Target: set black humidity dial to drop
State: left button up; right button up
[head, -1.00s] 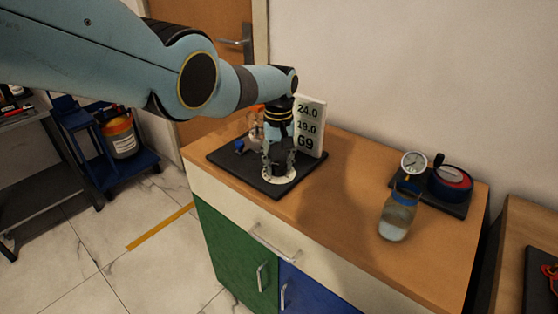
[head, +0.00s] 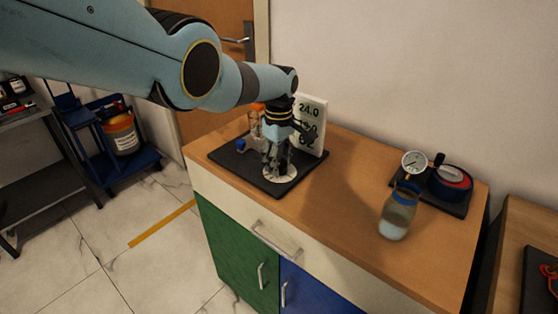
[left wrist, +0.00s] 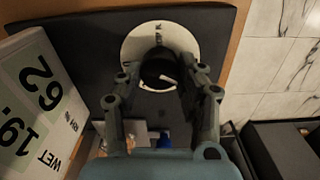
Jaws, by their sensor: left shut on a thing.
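The black dial (left wrist: 158,72) with a white pointer mark sits on a round white disc (left wrist: 185,38). The disc also shows in the head view (head: 282,178), on a black base board (head: 232,160). My left gripper (head: 279,172) reaches down from above and is shut on the dial, one finger on each side in the left wrist view (left wrist: 160,78). The white display panel (head: 313,108) stands behind. The disc's markings are too small to read. My right gripper is not in view.
A glass jar with a blue band (head: 397,212) stands right on the wooden cabinet top (head: 330,205), near a round gauge (head: 414,161) and a dark red-topped round item (head: 453,180). A small blue item (head: 241,145) is left of my gripper. The cabinet's middle is clear.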

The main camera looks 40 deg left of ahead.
pick_arm(q)
jog(key=shift+w, duration=0.1)
dwell(0.3)
jog(key=o, duration=1.2)
jog(key=shift+c, duration=0.2)
jog(key=shift+r, duration=0.1)
notch_tip(320, 180, up, 12)
